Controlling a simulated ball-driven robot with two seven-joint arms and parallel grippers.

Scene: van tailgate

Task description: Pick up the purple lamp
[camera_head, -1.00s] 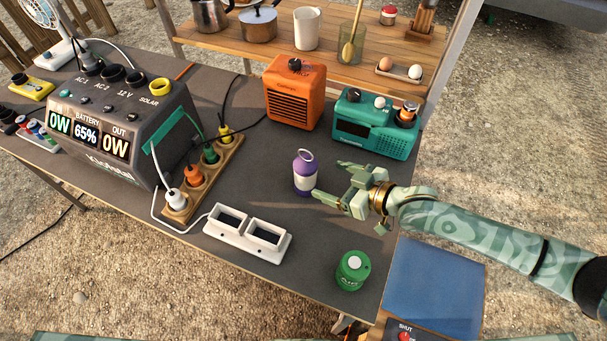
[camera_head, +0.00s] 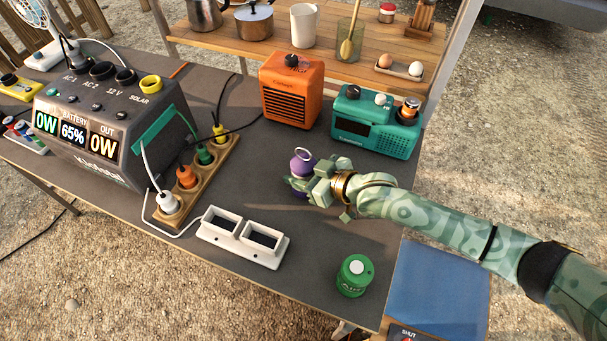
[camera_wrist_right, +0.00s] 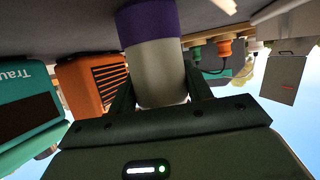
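The purple lamp (camera_head: 301,161) has a ring handle on top and stands upright on the grey table (camera_head: 325,235). My right gripper (camera_head: 301,180) reaches it from the right, and its fingers hide much of the lamp's lower body. In the right wrist view the lamp's purple and pale body (camera_wrist_right: 158,60) sits between my right gripper's two fingers (camera_wrist_right: 161,88). Both fingers lie against its sides, so the gripper looks shut on it. Most of the lamp's top is out of that view. My left gripper is not in view.
A teal radio (camera_head: 376,125) and an orange heater (camera_head: 291,90) stand behind the lamp. A power station (camera_head: 110,125) and a plug strip (camera_head: 200,170) are to the left.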

